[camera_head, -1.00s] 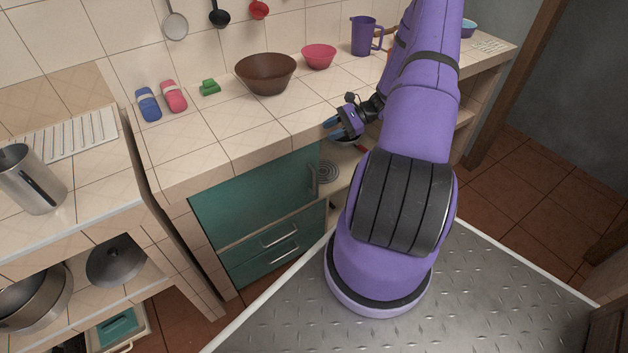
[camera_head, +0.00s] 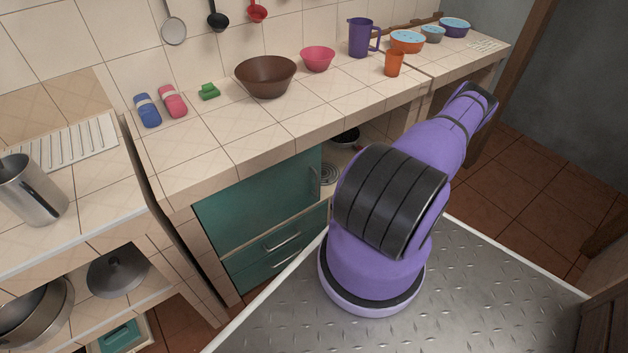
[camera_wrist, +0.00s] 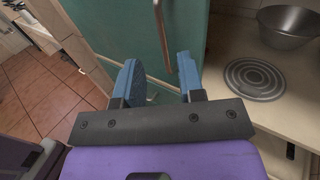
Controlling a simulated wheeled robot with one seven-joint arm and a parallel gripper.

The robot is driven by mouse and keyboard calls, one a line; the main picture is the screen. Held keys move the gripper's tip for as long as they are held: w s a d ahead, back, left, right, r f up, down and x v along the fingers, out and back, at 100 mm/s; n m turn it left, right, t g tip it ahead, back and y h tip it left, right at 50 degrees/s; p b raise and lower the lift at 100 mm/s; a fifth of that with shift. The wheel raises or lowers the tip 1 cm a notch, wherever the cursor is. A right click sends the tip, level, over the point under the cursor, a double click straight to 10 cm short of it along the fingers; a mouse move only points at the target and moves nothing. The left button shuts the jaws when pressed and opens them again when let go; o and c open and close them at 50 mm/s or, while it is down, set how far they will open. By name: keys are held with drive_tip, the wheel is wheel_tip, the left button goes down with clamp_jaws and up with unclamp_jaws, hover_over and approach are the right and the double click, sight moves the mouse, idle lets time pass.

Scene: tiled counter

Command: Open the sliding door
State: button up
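The teal sliding door (camera_head: 262,192) is under the tiled counter, with the open shelf space to its right. Its upright bar handle (camera_head: 314,182) is near its right edge. In the wrist view the teal door (camera_wrist: 130,35) fills the upper middle and its handle (camera_wrist: 162,32) hangs down ahead of the fingers. My gripper (camera_wrist: 158,82) is open, with two blue fingers apart and nothing between them. The handle lies beyond the fingertips, roughly in line with the gap; I cannot tell the exact distance. In the head view my gripper is hidden behind my arm.
Two drawers (camera_head: 282,262) sit below the door. A metal bowl (camera_wrist: 288,26) and a grey coiled disc (camera_wrist: 254,78) are on the shelf to the right. The counter (camera_head: 225,135) above overhangs the door and holds a brown bowl (camera_head: 265,77) and an orange cup (camera_head: 394,64).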

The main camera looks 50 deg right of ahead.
drive_tip(key=x, duration=1)
drive_tip(key=shift+w+a+f, duration=0.1)
drive_tip(key=shift+w+f, duration=0.15)
drive_tip(key=shift+w, duration=0.1)
drive_tip(key=shift+c, duration=0.5)
clamp_jaws()
